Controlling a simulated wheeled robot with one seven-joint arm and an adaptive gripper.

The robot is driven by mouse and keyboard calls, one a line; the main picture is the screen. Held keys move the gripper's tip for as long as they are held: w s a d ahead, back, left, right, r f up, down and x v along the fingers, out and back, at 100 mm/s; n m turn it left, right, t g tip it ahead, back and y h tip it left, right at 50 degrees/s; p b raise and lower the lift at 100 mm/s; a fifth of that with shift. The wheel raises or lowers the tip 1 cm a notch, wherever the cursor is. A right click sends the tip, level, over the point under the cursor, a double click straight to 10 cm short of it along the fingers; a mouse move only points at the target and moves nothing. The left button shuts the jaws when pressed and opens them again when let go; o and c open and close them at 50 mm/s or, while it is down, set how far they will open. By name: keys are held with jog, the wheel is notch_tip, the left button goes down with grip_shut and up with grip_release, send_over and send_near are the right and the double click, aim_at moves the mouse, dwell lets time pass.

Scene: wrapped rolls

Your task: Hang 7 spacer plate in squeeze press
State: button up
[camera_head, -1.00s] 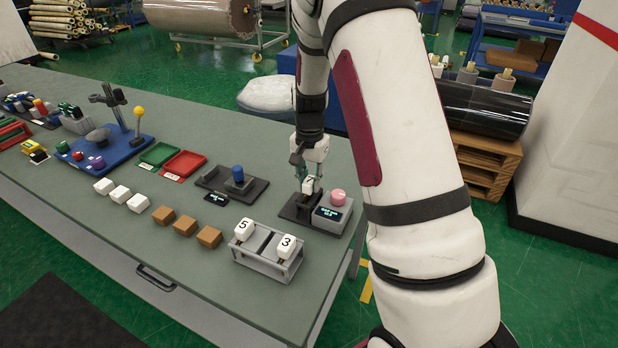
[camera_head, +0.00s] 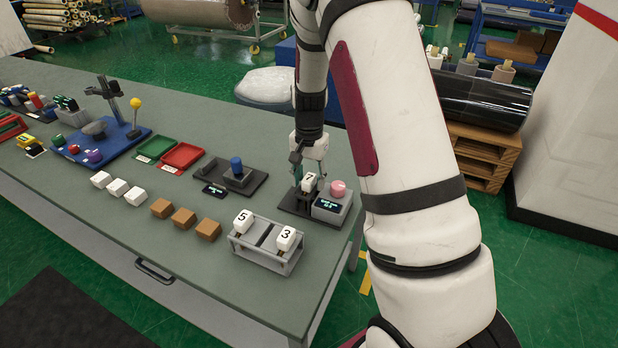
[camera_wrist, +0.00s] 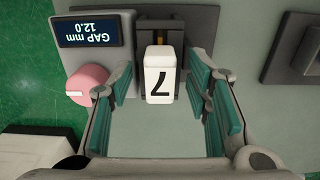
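The white spacer plate marked 7 (camera_head: 309,183) stands in the squeeze press (camera_head: 290,207), a dark base with a grey control box. In the wrist view the plate (camera_wrist: 159,82) sits in front of the dark press frame with its 7 upside down. My gripper (camera_wrist: 163,100) is open, its teal-padded fingers on either side of the plate with a visible gap at each side. In the head view my gripper (camera_head: 311,173) is right at the plate, and its fingers are partly hidden. The press display (camera_wrist: 89,31) reads GAP mm 12.0, beside a pink knob (camera_wrist: 87,86).
A grey rack (camera_head: 266,252) holds plates marked 5 (camera_head: 243,221) and 3 (camera_head: 286,239). Brown blocks (camera_head: 184,218), white blocks (camera_head: 117,187) and red (camera_head: 182,155) and green trays (camera_head: 157,147) lie further left.

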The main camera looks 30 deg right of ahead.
notch_tip(320, 180, up, 12)
dwell(0.7)
dwell(0.4)
jog(key=s+a+r+n+t, duration=0.2)
jog(key=s+a+r+n, duration=0.2)
jog(key=s+a+r, duration=0.35)
jog(key=s+a+r+n+t, duration=0.2)
jog(key=s+a+r+n, duration=0.2)
jog(key=s+r, duration=0.5)
jog(key=s+a+f+n+t, duration=0.1)
jog(key=s+a+n, duration=0.1)
jog(key=s, duration=0.7)
jog(key=shift+a+f+n, duration=0.25)
jog(key=shift+a+n, duration=0.1)
jog(key=shift+n, duration=0.25)
